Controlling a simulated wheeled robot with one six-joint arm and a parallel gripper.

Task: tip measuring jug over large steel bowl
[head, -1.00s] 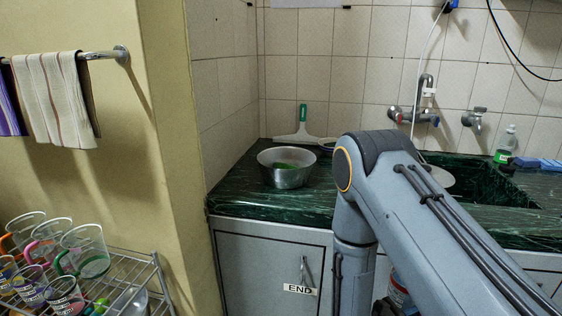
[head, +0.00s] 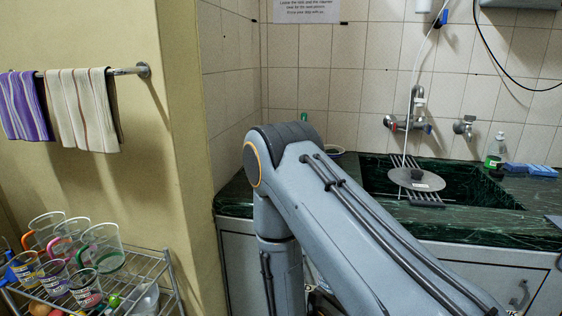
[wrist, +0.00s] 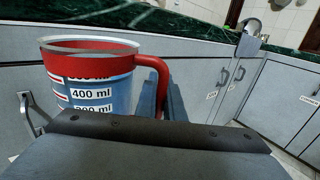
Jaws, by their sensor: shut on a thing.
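The measuring jug (wrist: 92,75) fills the left of the wrist view. It has a red rim band, a red handle (wrist: 158,78) and white volume labels, one reading 400 ml. It looks about upright, and its inside is hidden. My gripper (wrist: 166,103) is shut on the jug's handle. In the wrist view the jug is in front of grey cabinet doors, below the green counter edge. The large steel bowl is not visible now, and my arm covers the part of the counter where it stood in the earlier head view. My gripper is hidden in the head view.
The green marble counter (head: 490,228) runs along the tiled wall, with a sink and a round lid-like disc (head: 416,179) on a rack. A green bottle (head: 496,150) stands behind. A wire rack (head: 152,268) with several cups is at lower left.

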